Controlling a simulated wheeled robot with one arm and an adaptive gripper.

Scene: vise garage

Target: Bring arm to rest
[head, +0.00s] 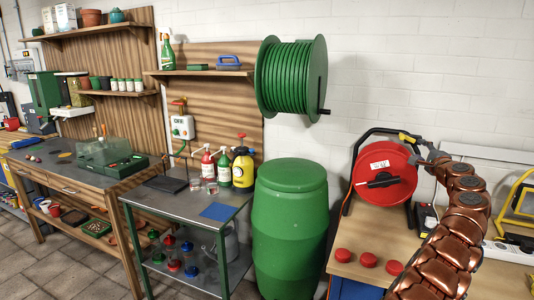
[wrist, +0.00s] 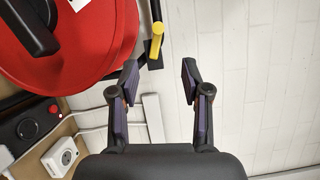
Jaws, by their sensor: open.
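My copper-coloured arm rises from the lower right in the head view. My gripper (wrist: 160,85) is open and empty in the wrist view, its two dark fingers apart with white wall behind them. In the head view my gripper (head: 416,140) is small, beside the upper right of the red cable reel (head: 390,163). The reel also fills the upper left of the wrist view (wrist: 112,45). I cannot tell whether the finger touches the frame.
The reel stands on a wooden worktop (head: 360,290) with several red round knobs (head: 368,260) near its front. A green barrel (head: 290,225) stands left of it, below a green hose reel (head: 292,78). A metal table (head: 165,210) with bottles is further left. A white socket (wrist: 65,155) lies low left.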

